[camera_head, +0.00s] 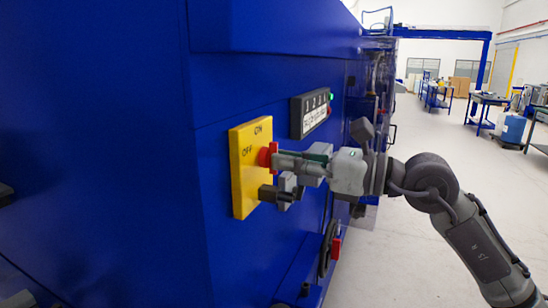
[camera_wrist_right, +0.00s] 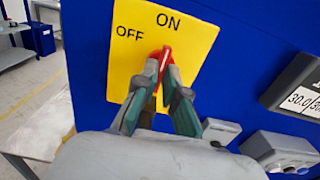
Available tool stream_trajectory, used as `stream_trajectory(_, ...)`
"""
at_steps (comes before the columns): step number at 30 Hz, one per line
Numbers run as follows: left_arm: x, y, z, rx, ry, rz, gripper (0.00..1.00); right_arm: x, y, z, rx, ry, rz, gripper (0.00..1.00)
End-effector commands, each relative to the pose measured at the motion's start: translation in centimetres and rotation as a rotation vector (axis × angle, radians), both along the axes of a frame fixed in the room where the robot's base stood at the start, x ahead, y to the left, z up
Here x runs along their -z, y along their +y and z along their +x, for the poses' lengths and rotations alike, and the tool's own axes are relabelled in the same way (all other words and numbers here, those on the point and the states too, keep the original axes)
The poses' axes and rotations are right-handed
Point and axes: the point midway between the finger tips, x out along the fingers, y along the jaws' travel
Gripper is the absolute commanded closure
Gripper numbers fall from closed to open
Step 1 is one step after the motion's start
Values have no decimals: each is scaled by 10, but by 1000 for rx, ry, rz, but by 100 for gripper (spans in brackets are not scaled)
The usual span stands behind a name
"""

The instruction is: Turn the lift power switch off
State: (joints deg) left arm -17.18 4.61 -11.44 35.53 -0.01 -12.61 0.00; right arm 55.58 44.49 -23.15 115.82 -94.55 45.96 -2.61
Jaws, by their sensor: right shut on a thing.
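The lift power switch is a yellow plate (camera_head: 239,190) on the side of a blue machine, marked ON at the top and OFF at the upper left. Its red handle (camera_head: 265,157) sticks out from the plate. In the right wrist view the red handle (camera_wrist_right: 167,52) is seen just below the word ON, with its lower part hidden by the fingers. My right gripper (camera_head: 275,162) reaches in from the right and is shut on the red handle; its fingertips (camera_wrist_right: 163,68) close around it in front of the yellow plate (camera_wrist_right: 200,40). My left gripper is not in view.
The blue machine (camera_head: 120,120) fills the left. A dark display panel (camera_head: 310,112) with a green light sits above and right of the switch. A black and red fitting (camera_head: 331,245) is lower down. Open floor (camera_head: 400,260) and distant workbenches (camera_head: 485,110) lie to the right.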

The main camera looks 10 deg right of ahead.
Motion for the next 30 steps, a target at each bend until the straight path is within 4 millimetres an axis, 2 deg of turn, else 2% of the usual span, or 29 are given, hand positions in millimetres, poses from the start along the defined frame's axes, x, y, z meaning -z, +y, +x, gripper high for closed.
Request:
stream_trajectory(17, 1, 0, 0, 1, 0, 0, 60, 0, 0, 0, 1, -4, -3, 100)
stream_trajectory(30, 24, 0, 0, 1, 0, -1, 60, 2, 0, 0, 1, -184, -123, 100)
